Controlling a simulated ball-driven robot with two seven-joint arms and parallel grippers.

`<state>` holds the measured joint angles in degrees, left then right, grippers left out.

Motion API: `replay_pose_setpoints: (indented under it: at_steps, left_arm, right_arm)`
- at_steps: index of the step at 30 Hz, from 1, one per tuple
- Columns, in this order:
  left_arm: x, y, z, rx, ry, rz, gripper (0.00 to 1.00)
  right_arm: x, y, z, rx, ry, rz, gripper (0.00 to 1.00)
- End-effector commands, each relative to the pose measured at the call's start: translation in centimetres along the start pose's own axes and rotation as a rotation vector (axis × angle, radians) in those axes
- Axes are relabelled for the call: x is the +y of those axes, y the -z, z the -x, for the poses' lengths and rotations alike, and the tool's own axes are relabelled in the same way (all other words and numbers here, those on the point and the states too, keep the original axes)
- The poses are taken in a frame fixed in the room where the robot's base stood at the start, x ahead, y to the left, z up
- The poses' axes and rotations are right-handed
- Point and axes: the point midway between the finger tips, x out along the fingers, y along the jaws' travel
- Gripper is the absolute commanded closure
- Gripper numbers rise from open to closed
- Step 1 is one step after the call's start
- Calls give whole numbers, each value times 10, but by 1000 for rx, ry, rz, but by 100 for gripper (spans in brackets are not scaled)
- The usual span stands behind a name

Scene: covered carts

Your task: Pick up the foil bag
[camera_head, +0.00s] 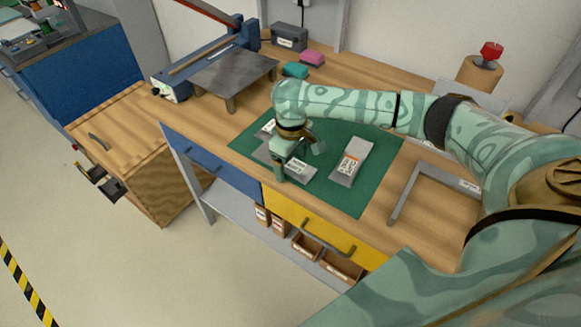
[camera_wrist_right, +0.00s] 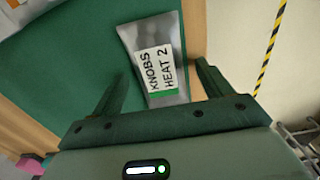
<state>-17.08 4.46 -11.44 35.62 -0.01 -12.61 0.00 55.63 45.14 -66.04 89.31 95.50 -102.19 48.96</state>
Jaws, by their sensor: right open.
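A silver foil bag labelled "KNOBS HEAT 2" (camera_wrist_right: 177,30) lies flat on the green mat near its edge in the wrist view. My right gripper (camera_wrist_right: 161,72) is open, with one finger on each side of this bag's label and nothing visibly gripped. In the head view the same gripper (camera_head: 300,160) points down over the mat's left part, partly covering a foil bag (camera_head: 303,172) beneath it. A second foil bag (camera_head: 352,160) lies to the right, apart from the gripper. Another bag (camera_head: 266,131) is partly hidden behind my wrist. My left gripper is out of view.
The green mat (camera_head: 375,185) lies on a wooden workbench with blue and yellow drawers (camera_head: 315,228). A grey metal frame (camera_head: 408,190) lies to its right. A grey plate stand (camera_head: 232,77) and teal and pink blocks (camera_head: 312,57) stand behind. The mat's front right is clear.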

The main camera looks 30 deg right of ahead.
Motion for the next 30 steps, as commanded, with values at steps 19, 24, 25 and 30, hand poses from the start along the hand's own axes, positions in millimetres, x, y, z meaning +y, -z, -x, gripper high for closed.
replay_pose_setpoints:
  at_steps: [19, 24, 25, 30]
  left_arm:
    - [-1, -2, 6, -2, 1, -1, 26]
    - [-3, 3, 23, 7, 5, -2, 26]
    - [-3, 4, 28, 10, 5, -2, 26]
    - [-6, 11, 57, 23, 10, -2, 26]
  right_arm:
    - [0, 0, 9, 1, -1, 0, 75]
    - [0, 1, 36, 4, -1, 0, 75]
    - [0, 0, 43, 4, 0, 0, 75]
    - [-29, -18, 85, 5, 0, 4, 75]
